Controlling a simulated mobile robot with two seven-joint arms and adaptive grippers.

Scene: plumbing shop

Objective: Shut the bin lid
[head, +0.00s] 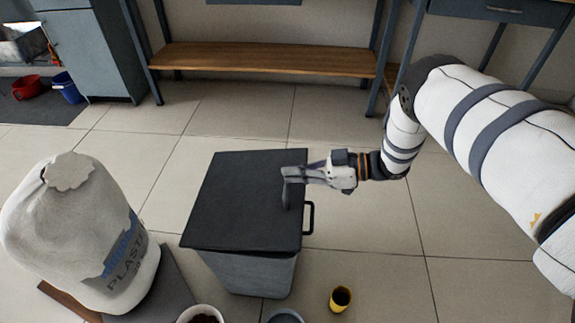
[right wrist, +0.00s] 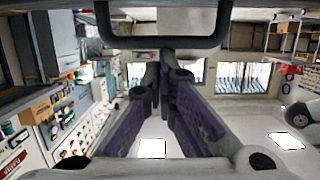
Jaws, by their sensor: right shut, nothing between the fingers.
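The bin (head: 245,272) is grey and stands on the tiled floor in the middle of the head view. Its dark flat lid (head: 235,185) lies across the top and covers the opening. I cannot tell whether a thin gap is left under it. A black loop handle (head: 309,217) sticks out at the bin's right side. My right gripper (head: 287,188) is shut and empty, over the right part of the lid; contact is unclear. In the right wrist view its fingertips (right wrist: 165,58) are together, below a dark loop-shaped bar (right wrist: 165,40). My left gripper is out of view.
A white plastic sack (head: 75,225) stands on a grey surface at the left. A yellow cup (head: 340,298) and a white bowl (head: 200,314) are near the bin's front. A wooden-shelved bench (head: 265,58) stands behind. Floor to the right is mostly clear.

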